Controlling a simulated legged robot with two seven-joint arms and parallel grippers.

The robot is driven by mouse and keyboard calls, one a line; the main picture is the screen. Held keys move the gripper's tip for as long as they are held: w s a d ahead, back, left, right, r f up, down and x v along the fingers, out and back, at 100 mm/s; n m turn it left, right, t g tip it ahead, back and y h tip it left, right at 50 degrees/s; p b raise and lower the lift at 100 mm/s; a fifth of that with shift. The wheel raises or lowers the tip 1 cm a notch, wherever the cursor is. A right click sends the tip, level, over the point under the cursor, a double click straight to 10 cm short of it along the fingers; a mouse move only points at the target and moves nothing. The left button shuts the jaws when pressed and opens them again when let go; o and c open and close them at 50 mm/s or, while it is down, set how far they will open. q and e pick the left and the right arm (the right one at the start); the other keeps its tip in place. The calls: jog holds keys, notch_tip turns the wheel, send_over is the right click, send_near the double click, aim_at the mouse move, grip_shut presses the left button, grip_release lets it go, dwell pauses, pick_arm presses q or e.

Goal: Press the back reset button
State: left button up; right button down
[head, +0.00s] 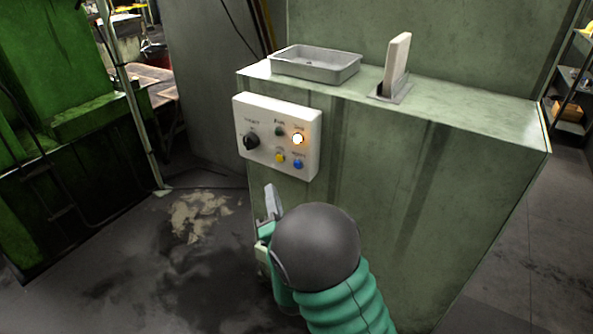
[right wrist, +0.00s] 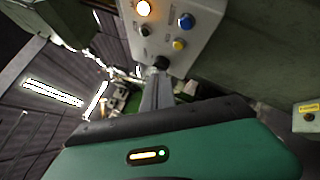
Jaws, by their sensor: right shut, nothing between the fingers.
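A white control panel (head: 262,160) is fixed to the side of the green machine. It carries a black knob (head: 252,142), a dark green button (head: 279,131), a lit orange button (head: 298,139), a yellow button (head: 280,158) and a blue button (head: 298,164). The labels are too small to read surely, so I cannot tell which is the reset. My right gripper (head: 271,201) is shut and empty, just below the panel, fingers pointing up. In the right wrist view its fingers (right wrist: 157,92) point toward the panel, and the blue button (right wrist: 186,20) is visible. My left gripper is out of view.
The green machine (head: 440,190) has a grey tray (head: 316,65) and an upright pale lever (head: 397,55) on top. Open floor (head: 130,250) lies to the left. The right wrist view shows a small box with a yellow label (right wrist: 308,115) at right.

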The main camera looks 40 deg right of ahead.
aim_at(298, 165)
jog(key=w+d, duration=0.3)
jog(key=d, duration=0.5)
jog(key=shift+w, duration=0.25)
jog(key=shift+d, duration=0.1)
dwell(1.8)
jog(key=shift+w+d, duration=0.1)
jog(key=shift+d, duration=0.25)
jog(key=shift+w+d+b, duration=0.15)
jog(key=shift+d+b, duration=0.2)
jog(key=shift+d, duration=0.05)
dwell(0.5)
jog(key=shift+a+r, duration=0.1)
jog(key=shift+a, duration=0.05)
jog(key=shift+s+a, duration=0.35)
jog(key=shift+a, duration=0.25)
